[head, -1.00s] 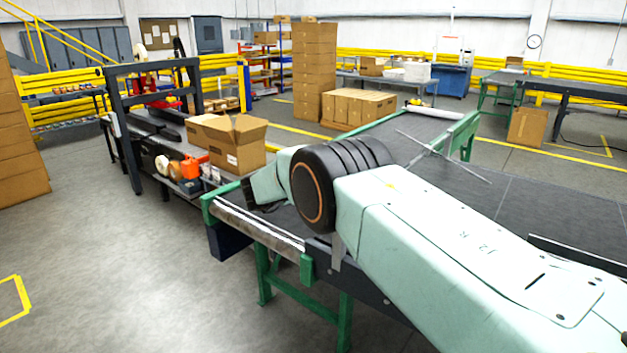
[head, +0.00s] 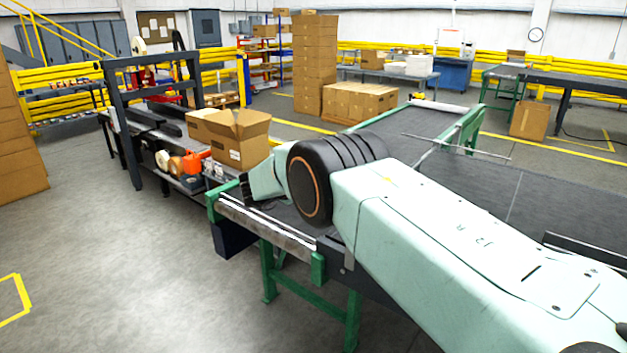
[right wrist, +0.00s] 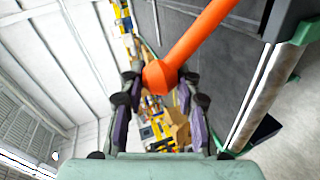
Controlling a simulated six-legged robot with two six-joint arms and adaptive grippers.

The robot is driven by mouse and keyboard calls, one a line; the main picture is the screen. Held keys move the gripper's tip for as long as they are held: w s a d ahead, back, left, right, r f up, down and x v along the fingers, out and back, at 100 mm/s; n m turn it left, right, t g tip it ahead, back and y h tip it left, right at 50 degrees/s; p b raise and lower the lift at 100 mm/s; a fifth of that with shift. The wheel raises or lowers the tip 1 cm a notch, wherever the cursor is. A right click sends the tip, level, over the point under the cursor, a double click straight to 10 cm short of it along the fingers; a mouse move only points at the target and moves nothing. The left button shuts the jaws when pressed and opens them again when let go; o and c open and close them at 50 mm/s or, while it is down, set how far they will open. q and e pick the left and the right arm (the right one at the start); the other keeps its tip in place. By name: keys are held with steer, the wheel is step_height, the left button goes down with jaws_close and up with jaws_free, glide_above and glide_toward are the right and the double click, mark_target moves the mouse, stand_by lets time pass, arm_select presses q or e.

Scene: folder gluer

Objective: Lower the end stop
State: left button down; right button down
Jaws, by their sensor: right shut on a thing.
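My right gripper (right wrist: 159,84) is shut on the round end of an orange lever handle (right wrist: 200,35) in the right wrist view. The handle runs up and right from the fingers, over the dark belt. I cannot single out the end stop; the arm covers part of that conveyor end. My left gripper is not in view.
A thin metal rod (head: 475,151) lies across above the dark belt (head: 410,125), beyond my arm. Stacked cartons (head: 315,62) stand behind. The floor at front left is clear.

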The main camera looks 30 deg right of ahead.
steer(key=shift+f, duration=0.1)
steer(key=c, duration=1.4)
jaws_free()
steer(key=o, duration=0.5)
steer(key=shift+d, duration=0.15)
steer(key=shift+c, duration=0.2)
steer(key=shift+a, duration=0.2)
steer(key=shift+a, duration=0.2)
steer(key=v, duration=1.1)
steer(key=shift+s, duration=0.2)
steer(key=shift+a, duration=0.1)
